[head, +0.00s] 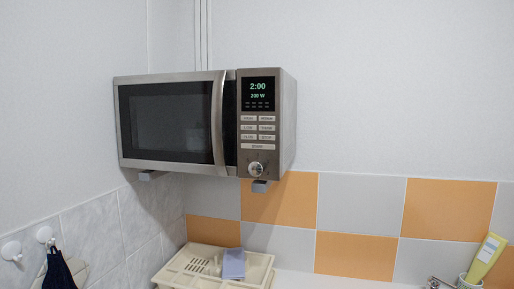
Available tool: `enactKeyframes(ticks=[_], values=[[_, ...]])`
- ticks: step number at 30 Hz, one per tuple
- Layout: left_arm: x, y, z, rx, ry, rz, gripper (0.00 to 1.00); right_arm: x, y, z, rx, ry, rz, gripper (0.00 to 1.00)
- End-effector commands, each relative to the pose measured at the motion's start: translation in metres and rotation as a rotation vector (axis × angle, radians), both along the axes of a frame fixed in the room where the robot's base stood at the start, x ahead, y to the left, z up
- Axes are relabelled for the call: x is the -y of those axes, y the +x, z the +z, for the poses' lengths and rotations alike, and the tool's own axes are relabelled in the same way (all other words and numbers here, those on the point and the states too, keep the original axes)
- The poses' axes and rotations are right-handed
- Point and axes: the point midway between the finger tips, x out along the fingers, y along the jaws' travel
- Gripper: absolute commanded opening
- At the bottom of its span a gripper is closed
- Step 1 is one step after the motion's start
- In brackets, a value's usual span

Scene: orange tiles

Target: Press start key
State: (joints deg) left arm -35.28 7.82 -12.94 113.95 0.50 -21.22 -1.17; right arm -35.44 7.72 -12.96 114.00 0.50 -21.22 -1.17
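A silver microwave (207,123) is fixed to the wall in the corner, with its door shut. Its control panel is on the right side of the front. The display (258,94) shows 2:00 and 200 W in green. Below it are rows of small light keys, and under them one wide key labelled START (257,146). A round knob (255,169) sits below that key. Neither of my grippers is in the head view.
A cream dish rack (180,275) with a blue-grey sponge-like block (233,264) stands below the microwave. A yellow-green tube (487,256) stands at the lower right. White hooks (45,234) hold a dark cloth (59,272) at the left. The space before the microwave is clear.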

Motion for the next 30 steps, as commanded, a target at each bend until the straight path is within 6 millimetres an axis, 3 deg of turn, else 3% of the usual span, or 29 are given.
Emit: enactKeyframes(ticks=[1, 6, 8, 30], values=[[0.0004, -0.0001, 0.0001, 0.000, -0.001, -0.001, 0.37, 0.0001, 0.0001, 0.0001, 0.000, 0.000, 0.000, 0.50], [0.0013, -0.0002, 0.0002, -0.001, -0.002, -0.001, 0.37, 0.0003, 0.0002, 0.0002, 0.001, -0.001, 0.001, 0.11], [0.0015, -0.0003, 0.0002, 0.000, -0.002, -0.001, 0.37, 0.0003, 0.0002, 0.0002, 0.001, -0.001, 0.001, 0.00], [0.0009, -0.0011, 0.0001, -0.002, -0.002, 0.000, 0.37, -0.0002, 0.0002, 0.0003, 0.001, 0.000, 0.001, 0.00]])
